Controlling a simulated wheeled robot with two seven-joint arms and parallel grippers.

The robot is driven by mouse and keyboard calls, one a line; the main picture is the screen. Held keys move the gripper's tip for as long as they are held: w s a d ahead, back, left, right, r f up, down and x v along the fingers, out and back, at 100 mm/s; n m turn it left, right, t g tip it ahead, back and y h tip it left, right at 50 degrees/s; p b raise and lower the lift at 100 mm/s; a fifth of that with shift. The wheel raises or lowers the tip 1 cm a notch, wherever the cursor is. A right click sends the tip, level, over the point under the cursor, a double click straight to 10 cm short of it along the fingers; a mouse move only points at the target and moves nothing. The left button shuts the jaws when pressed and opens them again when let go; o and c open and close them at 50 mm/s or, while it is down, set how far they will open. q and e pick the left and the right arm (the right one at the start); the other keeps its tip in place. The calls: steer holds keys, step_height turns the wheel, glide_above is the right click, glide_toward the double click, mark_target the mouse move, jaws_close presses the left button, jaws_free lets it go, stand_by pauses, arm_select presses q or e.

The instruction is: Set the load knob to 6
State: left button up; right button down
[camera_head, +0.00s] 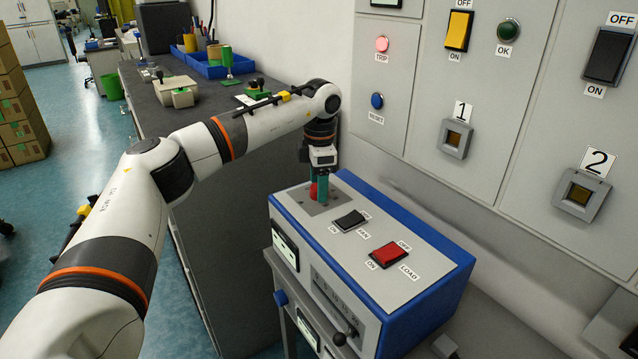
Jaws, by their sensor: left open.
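A blue-edged grey console (345,250) stands at the lower middle. A round red knob (313,191) sits on a metal plate at its far left corner. My left gripper (319,192) points down at this knob with its teal fingers open; the knob is partly hidden by them, and I cannot tell whether they touch it. The marks are too small to read. A red rocker switch (390,254) is labelled LOAD.
A black rocker switch (350,220) sits between the red knob and the red switch. A grey wall panel (470,100) with switches, lamps and buttons rises behind. A dark bench (230,110) with blue trays stands behind my left arm.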

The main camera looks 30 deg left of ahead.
arm_select(q)
steer(key=shift+w+f, duration=0.1)
steer(key=shift+f, duration=0.25)
steer(key=shift+c, duration=0.9)
steer(key=c, duration=0.8)
arm_select(e)
steer(key=shift+s, duration=0.5)
steer(key=shift+r, duration=0.2)
